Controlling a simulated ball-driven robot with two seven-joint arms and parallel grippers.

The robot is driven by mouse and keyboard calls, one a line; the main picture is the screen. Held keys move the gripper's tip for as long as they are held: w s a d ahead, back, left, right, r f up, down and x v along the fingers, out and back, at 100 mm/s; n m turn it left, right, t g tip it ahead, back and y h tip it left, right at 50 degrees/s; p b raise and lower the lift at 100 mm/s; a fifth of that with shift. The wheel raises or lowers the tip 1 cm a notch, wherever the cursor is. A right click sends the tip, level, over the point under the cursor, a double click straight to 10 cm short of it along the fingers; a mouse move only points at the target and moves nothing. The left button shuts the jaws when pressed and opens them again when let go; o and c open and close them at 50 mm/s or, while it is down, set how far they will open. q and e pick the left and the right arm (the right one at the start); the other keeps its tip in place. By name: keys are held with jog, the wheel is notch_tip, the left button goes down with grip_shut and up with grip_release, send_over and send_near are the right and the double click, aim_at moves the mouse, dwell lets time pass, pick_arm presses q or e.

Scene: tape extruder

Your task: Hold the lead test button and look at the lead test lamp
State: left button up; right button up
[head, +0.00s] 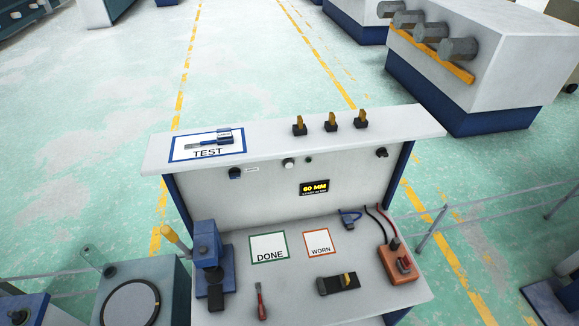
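Neither of my grippers is in view. An orange box (397,262) with a dark part on its top sits at the right of the bench, with a red and a black lead running to it. I cannot tell whether that dark part is the lead test button. A round white fitting (288,163) is on the upright panel (270,195); it looks pale and I cannot tell whether it is the lead test lamp or a button. Dark knobs sit at the panel's left (235,173) and right (381,152). Nothing touches any of these.
A TEST card (178,153) with a tool on it lies on the top shelf beside several yellow-topped switches (331,121). A display (314,188) reads 60 MM. The bench holds a blue press (207,255), DONE (268,247) and WORN (318,242) cards, a screwdriver (261,300) and a black tool (338,285).

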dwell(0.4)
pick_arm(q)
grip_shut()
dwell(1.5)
